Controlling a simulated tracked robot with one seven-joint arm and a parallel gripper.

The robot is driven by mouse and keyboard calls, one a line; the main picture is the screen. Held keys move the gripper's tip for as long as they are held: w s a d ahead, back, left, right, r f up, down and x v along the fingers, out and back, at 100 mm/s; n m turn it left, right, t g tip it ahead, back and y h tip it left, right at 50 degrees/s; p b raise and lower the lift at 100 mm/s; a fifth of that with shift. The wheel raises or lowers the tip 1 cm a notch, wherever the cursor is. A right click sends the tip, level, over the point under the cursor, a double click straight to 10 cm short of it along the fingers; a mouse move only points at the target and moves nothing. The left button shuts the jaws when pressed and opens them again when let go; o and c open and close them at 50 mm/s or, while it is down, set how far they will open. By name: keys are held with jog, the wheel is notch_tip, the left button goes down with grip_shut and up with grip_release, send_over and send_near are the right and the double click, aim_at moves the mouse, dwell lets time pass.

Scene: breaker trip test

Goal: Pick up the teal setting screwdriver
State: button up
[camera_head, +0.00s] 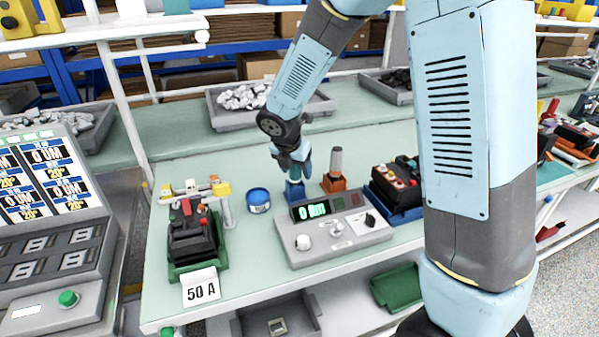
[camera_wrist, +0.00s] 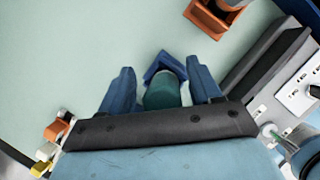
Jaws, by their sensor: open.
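The teal setting screwdriver (camera_wrist: 162,95) shows in the wrist view as a round teal handle end-on, standing in a blue angular holder (camera_wrist: 165,64). My gripper (camera_wrist: 160,82) is open, with one blue finger on each side of the handle; I cannot tell whether either finger touches it. In the head view my gripper (camera_head: 293,172) points down over the blue holder (camera_head: 294,190) on the pale green bench, behind the grey tester. The screwdriver is hidden there by my gripper, and its shaft is not visible.
An orange holder (camera_head: 334,182) with a grey-handled tool stands just right. A blue round tub (camera_head: 258,200) is to the left. The grey tester (camera_head: 335,235) with a green display is in front. Breakers in a green tray (camera_head: 182,268) and a blue tray (camera_head: 396,212) flank it.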

jog(key=c, duration=1)
jog(key=shift+c, duration=0.2)
